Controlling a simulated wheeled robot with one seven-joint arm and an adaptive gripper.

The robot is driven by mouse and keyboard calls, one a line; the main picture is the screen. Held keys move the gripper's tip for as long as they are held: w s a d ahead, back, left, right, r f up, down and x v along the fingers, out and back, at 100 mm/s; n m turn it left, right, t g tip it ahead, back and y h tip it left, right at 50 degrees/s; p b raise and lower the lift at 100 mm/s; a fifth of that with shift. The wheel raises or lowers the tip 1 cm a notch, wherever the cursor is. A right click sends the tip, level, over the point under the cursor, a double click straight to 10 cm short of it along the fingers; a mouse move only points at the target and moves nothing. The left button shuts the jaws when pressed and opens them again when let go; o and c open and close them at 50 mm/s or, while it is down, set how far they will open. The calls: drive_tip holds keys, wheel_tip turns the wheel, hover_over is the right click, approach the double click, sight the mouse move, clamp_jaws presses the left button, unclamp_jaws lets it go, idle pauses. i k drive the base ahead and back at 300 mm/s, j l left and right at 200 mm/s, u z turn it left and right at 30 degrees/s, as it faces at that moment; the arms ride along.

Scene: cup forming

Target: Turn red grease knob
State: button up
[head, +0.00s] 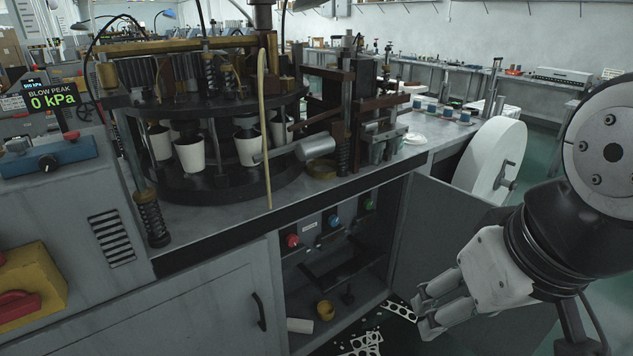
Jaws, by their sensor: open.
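The red knob (292,241) sits on a grey panel inside the open cabinet under the machine, at the left of a row with a blue knob (333,220) and a green knob (368,204). My gripper (422,316) is at the lower right, in front of the open cabinet door, to the right of and below the red knob. Its fingers are apart and nothing shows between them. It is well clear of the knobs.
The cabinet door (440,235) stands open on the right. A yellow cup-like part (325,310) and a white cylinder (299,325) lie on the cabinet floor. Punched scraps (362,344) lie below. The forming machine with white cups (190,155) stands above. A large white paper roll (487,160) is at right.

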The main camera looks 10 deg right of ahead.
sight(291, 239)
drive_tip(key=k, duration=0.15)
drive_tip(key=i+j+u, duration=0.1)
drive_tip(key=u, duration=1.15)
drive_tip(key=l+u, duration=0.1)
drive_tip(key=z, duration=1.1)
drive_tip(key=i+l+u, duration=0.45)
drive_tip(key=i+u, duration=0.15)
drive_tip(key=i, duration=0.15)
